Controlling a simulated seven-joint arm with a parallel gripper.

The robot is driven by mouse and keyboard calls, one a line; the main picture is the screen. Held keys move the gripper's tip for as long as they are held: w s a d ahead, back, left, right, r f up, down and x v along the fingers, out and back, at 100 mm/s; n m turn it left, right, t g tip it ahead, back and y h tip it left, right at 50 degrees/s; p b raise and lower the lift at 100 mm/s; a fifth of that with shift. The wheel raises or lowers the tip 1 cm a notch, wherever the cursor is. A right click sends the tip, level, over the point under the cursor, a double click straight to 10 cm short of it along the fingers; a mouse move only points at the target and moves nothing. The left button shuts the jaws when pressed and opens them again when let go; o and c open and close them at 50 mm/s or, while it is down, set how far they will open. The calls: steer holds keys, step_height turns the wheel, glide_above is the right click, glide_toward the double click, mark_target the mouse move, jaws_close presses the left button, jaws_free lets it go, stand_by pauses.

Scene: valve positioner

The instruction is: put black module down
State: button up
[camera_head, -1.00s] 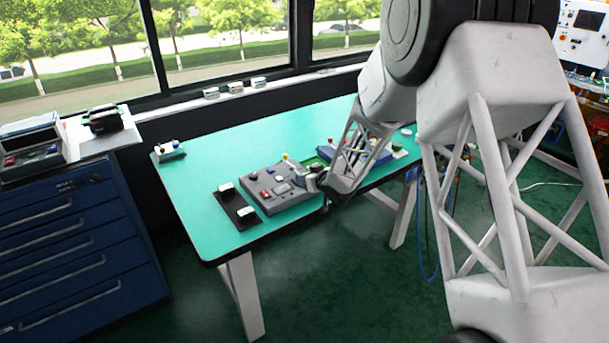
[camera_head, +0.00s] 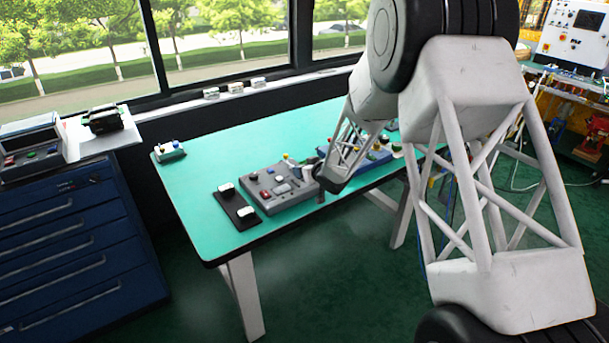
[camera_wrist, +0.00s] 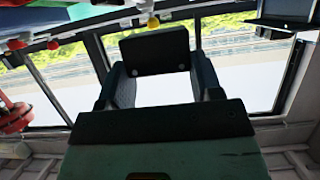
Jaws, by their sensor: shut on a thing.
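In the wrist view, my gripper (camera_wrist: 160,85) has its two dark fingers on either side of a black block, the black module (camera_wrist: 155,50), and is shut on it. The module shows as a dark rectangle with a light dot near each lower corner. In the head view, my wrist is low beside the right end of the grey control box (camera_head: 272,193) on the green table. The fingers and the module are too small or hidden there to make out clearly.
A black plate with white blocks (camera_head: 237,207) lies left of the grey box. A blue unit (camera_head: 376,158) stands right, partly behind my arm. A small grey unit (camera_head: 170,151) sits at the table's far left corner. The green table (camera_head: 215,160) is bare between them.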

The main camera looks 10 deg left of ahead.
steer(key=shift+w+a+f, duration=0.1)
steer(key=shift+w+a, duration=0.05)
steer(key=shift+w, duration=0.25)
steer(key=shift+w+a+f, duration=0.1)
steer(key=shift+w+f, duration=0.1)
steer(key=shift+f, duration=1.3)
steer(key=shift+f, duration=0.2)
steer(key=o, duration=1)
steer(key=shift+v, duration=3.95)
steer(key=shift+w, duration=0.1)
steer(key=shift+r, duration=0.1)
